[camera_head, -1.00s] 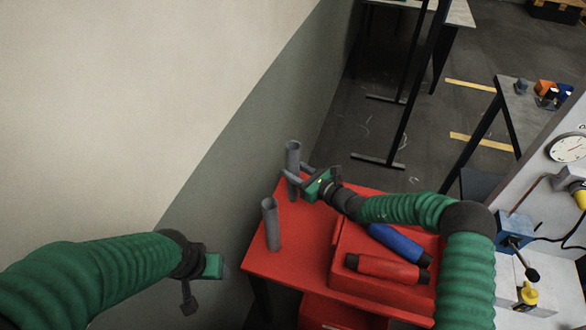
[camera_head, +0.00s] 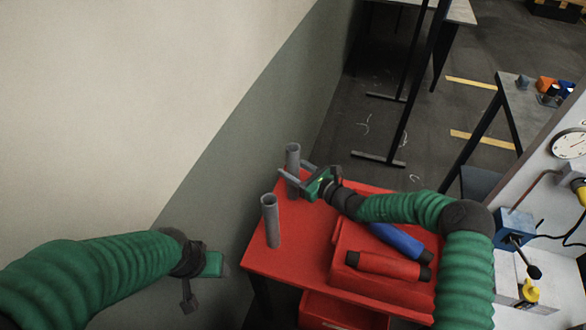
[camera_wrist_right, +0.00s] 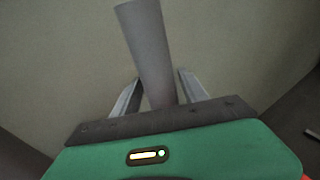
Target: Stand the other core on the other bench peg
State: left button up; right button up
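Two grey tube-like cores stand upright at the far left end of the red bench (camera_head: 305,262). The near core (camera_head: 271,222) stands clear of both grippers. The far core (camera_head: 293,155) has my right gripper (camera_head: 295,172) at it. The right gripper's fingers are spread, one on each side of this core; the right wrist view shows the core (camera_wrist_right: 148,45) between them with gaps. Any pegs under the cores are hidden. My left gripper (camera_head: 188,298) hangs left of the bench, away from the cores; its finger opening is unclear.
A red tray on the bench holds a blue roll (camera_head: 398,243) and a red roll (camera_head: 385,266), below my right forearm. The wall (camera_head: 225,190) is close behind the cores. A machine panel with a dial (camera_head: 570,146) stands at the right.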

jog(key=shift+o, duration=0.8)
